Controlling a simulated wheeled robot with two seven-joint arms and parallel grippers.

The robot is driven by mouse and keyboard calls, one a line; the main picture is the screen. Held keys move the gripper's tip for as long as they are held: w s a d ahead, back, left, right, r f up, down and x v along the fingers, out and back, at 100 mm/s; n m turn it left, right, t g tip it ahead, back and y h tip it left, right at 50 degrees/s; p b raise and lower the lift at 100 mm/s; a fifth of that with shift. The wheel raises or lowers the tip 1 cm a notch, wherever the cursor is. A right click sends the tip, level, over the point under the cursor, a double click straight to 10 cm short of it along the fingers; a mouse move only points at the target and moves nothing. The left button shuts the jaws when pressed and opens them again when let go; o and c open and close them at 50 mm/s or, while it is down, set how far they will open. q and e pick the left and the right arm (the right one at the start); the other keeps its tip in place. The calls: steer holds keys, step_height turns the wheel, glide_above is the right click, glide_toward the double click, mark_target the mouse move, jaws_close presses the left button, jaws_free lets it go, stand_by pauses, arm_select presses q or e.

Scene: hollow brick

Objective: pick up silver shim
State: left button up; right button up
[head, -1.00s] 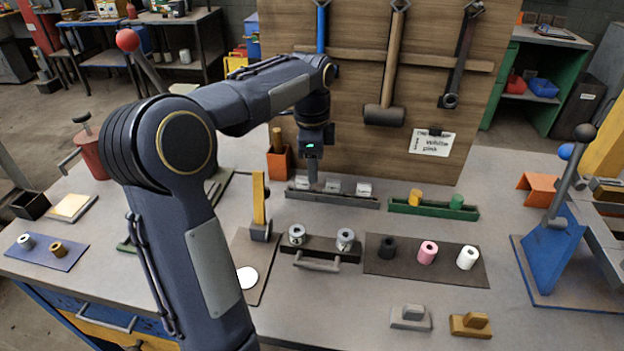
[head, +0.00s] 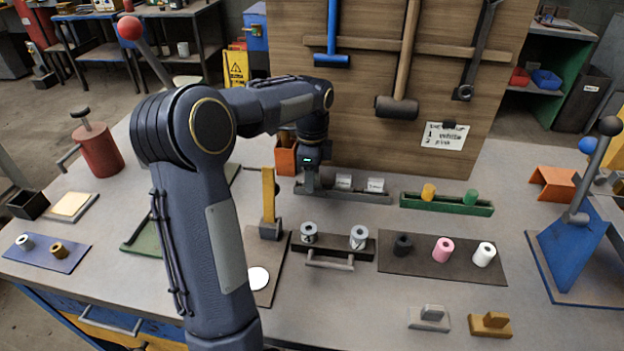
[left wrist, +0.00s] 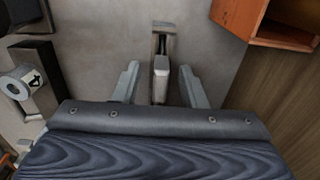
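A grey tray (head: 352,197) lies below the tool board, with two small silver-grey blocks (head: 343,181) showing in it. My left gripper (head: 309,186) points down at the tray's left end and hides what lies there in the head view. In the left wrist view the two fingers (left wrist: 160,88) are apart. A pale grey block (left wrist: 161,67) lies between them with a gap on each side, in the end of the tray (left wrist: 163,28). I take this block for a silver shim. My right gripper is out of view.
An orange bin (head: 286,158) stands close behind the gripper, and also shows in the left wrist view (left wrist: 262,25). A black holder (head: 334,246) with two silver rolls is in front. A green tray (head: 446,206) lies to the right. The bench front is partly clear.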

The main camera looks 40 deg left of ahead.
arm_select(q)
jaws_close()
steer(key=shift+r, duration=0.15)
